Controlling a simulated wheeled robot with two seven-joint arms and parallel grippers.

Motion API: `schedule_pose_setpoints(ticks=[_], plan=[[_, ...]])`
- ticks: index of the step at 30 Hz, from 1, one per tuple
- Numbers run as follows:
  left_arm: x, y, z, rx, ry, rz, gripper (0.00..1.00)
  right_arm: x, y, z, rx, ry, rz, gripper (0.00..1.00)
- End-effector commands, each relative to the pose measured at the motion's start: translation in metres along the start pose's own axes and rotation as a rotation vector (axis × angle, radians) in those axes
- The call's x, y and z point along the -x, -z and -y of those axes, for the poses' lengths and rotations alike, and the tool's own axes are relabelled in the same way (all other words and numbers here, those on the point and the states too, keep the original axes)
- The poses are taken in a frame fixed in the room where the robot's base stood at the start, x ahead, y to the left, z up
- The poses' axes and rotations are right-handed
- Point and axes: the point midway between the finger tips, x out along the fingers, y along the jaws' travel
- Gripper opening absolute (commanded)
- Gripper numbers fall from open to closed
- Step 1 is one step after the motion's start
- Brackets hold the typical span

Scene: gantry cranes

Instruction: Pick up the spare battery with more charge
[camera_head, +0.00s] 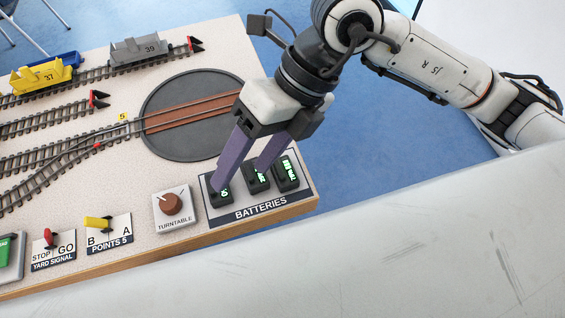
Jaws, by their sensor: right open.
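Several small black batteries with green lit displays stand on the tray marked BATTERIES (262,211) at the table's near right corner. The left battery (222,200) is partly hidden by a finger. The middle battery (257,178) and the right battery (287,173) stand close together. Their charge readings are too small to tell. My right gripper (238,180) points down over the tray with its purple fingers apart, one at the left battery and one by the middle battery. I cannot tell whether the fingers touch them. My left gripper is not in view.
A turntable knob (172,204) stands just left of the tray. The round turntable (190,115) lies behind it. The points lever (97,224), signal lever (50,237), tracks, a yellow wagon (42,76) and a grey wagon (139,49) occupy the left.

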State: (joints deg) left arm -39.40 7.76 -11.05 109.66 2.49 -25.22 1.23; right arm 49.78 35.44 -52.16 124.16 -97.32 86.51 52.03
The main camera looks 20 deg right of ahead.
Motion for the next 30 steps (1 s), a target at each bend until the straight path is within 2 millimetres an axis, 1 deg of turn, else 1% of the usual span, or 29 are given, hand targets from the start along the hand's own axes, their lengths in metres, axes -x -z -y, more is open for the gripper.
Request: schedule_pose_setpoints(ticks=[1, 3, 6, 7, 10, 15, 23, 27, 30], plan=[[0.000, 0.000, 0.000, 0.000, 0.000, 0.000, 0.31, 0.009, -0.004, 0.028, -0.018, 0.125, 0.004, 0.61], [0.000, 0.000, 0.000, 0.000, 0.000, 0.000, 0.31, 0.021, -0.006, 0.059, -0.047, 0.262, 0.005, 0.61], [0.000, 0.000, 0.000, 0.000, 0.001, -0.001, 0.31, 0.034, -0.008, 0.086, -0.081, 0.383, 0.008, 0.61], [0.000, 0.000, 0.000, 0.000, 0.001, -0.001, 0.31, 0.036, -0.007, 0.091, -0.088, 0.404, 0.008, 0.61], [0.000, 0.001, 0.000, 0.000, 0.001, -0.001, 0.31, 0.029, -0.007, 0.102, -0.098, 0.434, 0.006, 0.61], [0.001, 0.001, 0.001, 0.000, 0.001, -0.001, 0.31, 0.005, -0.006, 0.112, -0.097, 0.433, 0.005, 0.61], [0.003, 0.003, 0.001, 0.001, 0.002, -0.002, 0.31, -0.015, -0.004, 0.120, -0.095, 0.430, 0.005, 0.61], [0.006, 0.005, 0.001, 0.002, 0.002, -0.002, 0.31, -0.034, 0.001, 0.129, -0.095, 0.430, 0.003, 0.61], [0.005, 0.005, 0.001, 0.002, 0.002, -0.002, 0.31, -0.047, 0.000, 0.134, -0.095, 0.429, 0.005, 0.61]])
